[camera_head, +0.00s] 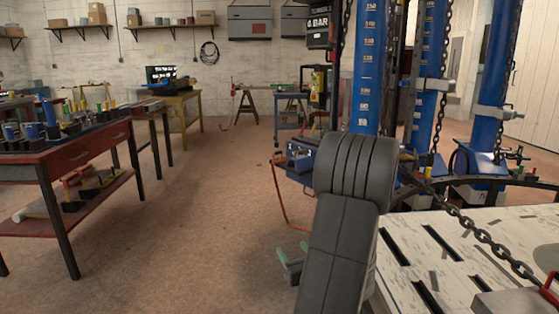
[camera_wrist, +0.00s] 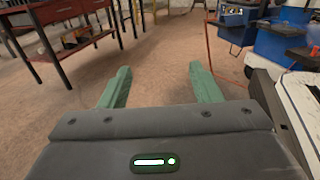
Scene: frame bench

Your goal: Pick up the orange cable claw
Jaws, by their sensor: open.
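My gripper (camera_wrist: 159,66) is open and empty, its two green fingers apart above bare floor. In the head view its fingers (camera_head: 292,252) show beside my dark arm, left of the white slotted bench. I cannot clearly pick out the orange cable claw. Orange-and-yellow items (camera_head: 80,176) lie on the lower shelf of the red table at left, too small to identify. They show blurred in the wrist view (camera_wrist: 76,36). A thin orange cable (camera_head: 277,190) hangs to the floor by a blue box; it also shows in the wrist view (camera_wrist: 207,32).
The red table (camera_head: 70,155) holds tools at left. The white slotted bench (camera_head: 455,245), with a chain across it, stands at right beside blue columns (camera_head: 425,75). A blue box (camera_head: 300,155) sits behind my arm. The brown floor (camera_head: 200,200) between is open.

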